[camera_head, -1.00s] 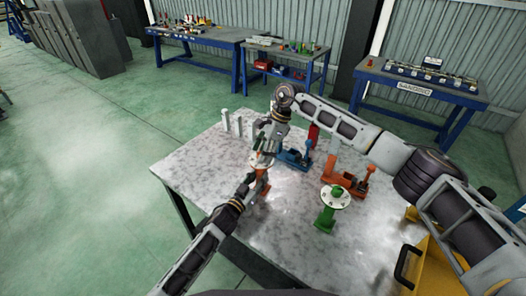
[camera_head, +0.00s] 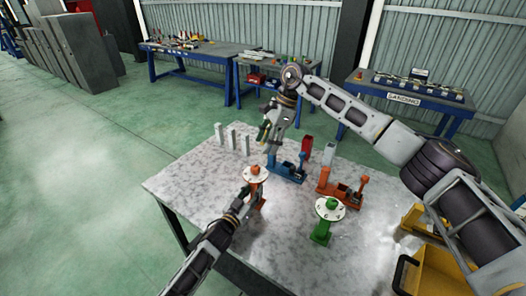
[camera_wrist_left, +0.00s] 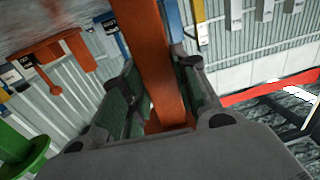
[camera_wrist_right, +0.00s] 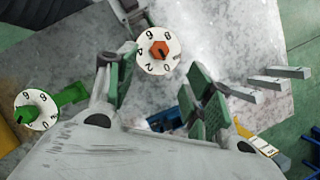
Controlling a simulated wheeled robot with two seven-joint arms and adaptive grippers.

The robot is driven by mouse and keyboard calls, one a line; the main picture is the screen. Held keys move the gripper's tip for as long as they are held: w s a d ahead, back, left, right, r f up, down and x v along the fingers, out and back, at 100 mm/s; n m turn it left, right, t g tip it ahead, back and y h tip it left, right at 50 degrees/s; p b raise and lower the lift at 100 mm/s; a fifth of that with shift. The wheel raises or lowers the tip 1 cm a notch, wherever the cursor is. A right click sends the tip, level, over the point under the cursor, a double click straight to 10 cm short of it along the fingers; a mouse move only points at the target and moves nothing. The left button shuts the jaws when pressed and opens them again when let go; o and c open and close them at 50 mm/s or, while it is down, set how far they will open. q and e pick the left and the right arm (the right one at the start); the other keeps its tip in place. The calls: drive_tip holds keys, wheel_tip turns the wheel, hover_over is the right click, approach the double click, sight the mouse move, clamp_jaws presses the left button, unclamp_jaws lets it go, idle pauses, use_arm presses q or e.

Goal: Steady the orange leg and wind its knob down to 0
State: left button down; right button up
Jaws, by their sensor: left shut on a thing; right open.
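The orange leg (camera_head: 260,193) stands upright on the table, topped by a white numbered dial and an orange knob (camera_head: 255,170). My left gripper (camera_head: 246,197) is shut on the leg below the dial; in the left wrist view the orange post (camera_wrist_left: 163,65) sits between its fingers. My right gripper (camera_head: 267,131) is open and empty, above and apart from the knob. In the right wrist view the hexagonal orange knob (camera_wrist_right: 160,49) shows on its dial, just beyond the open fingers (camera_wrist_right: 162,88). I cannot make out the knob's reading.
A green leg (camera_head: 322,230) with a similar dial stands to the right. A blue fixture (camera_head: 286,172), an orange fixture (camera_head: 342,188) and a red block (camera_head: 305,150) stand behind. Grey posts (camera_head: 231,139) stand at the back left. The table's left part is clear.

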use_arm(q)
drive_tip(key=shift+f, duration=0.1)
use_arm(e)
drive_tip(key=shift+v, duration=0.95)
use_arm(q)
drive_tip(key=c, duration=0.8)
unclamp_jaws()
drive_tip(key=shift+p+v, duration=0.6)
drive_tip(key=shift+v, duration=0.7)
drive_tip(key=shift+p+v, duration=1.05)
drive_tip(key=shift+v, duration=1.65)
use_arm(e)
drive_tip(key=shift+r, duration=1.65)
use_arm(q)
drive_tip(key=shift+o, duration=0.3)
drive_tip(key=o, duration=0.5)
